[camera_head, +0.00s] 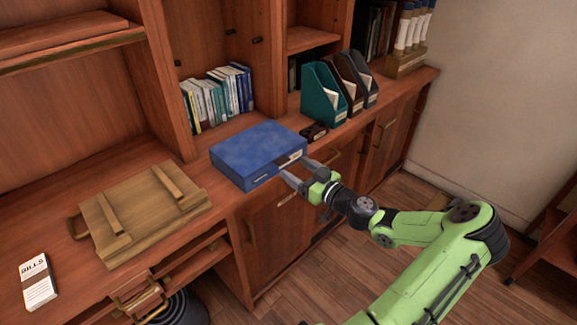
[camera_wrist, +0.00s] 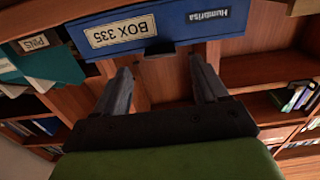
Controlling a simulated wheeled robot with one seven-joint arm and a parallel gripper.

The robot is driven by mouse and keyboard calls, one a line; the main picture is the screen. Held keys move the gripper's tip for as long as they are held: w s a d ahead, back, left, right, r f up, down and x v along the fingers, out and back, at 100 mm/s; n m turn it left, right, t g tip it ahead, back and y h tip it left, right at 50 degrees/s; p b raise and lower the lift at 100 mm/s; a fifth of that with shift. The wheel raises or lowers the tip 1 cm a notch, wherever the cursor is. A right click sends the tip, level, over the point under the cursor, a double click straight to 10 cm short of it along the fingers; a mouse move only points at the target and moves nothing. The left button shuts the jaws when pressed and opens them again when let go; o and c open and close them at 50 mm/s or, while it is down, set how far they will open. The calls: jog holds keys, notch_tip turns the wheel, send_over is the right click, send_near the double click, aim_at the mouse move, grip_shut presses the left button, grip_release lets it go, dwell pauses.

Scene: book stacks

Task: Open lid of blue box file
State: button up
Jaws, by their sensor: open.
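The blue box file (camera_head: 255,148) lies flat on the wooden counter, and its lid looks shut. In the wrist view its front face (camera_wrist: 178,24) fills the top, upside down, with a "BOX 335" label, a "Humbrisa" label and a dark tab (camera_wrist: 160,49) at the edge. My gripper (camera_head: 298,170) is at the box's front edge, in front of its right part. In the wrist view my gripper (camera_wrist: 160,66) is open and empty, its fingers apart on either side of the tab. I cannot tell whether a finger touches the box.
A wooden crate lid (camera_head: 142,213) lies left of the box, with a "BILLS" booklet (camera_head: 37,281) farther left. A small dark object (camera_head: 314,132) and a teal magazine file (camera_head: 323,96) stand to the right. Books (camera_head: 218,96) fill the shelf behind.

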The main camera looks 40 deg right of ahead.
aim_at(274, 154)
jog(key=w, duration=0.4)
jog(key=shift+w, duration=0.15)
jog(key=shift+a, duration=0.1)
grip_shut()
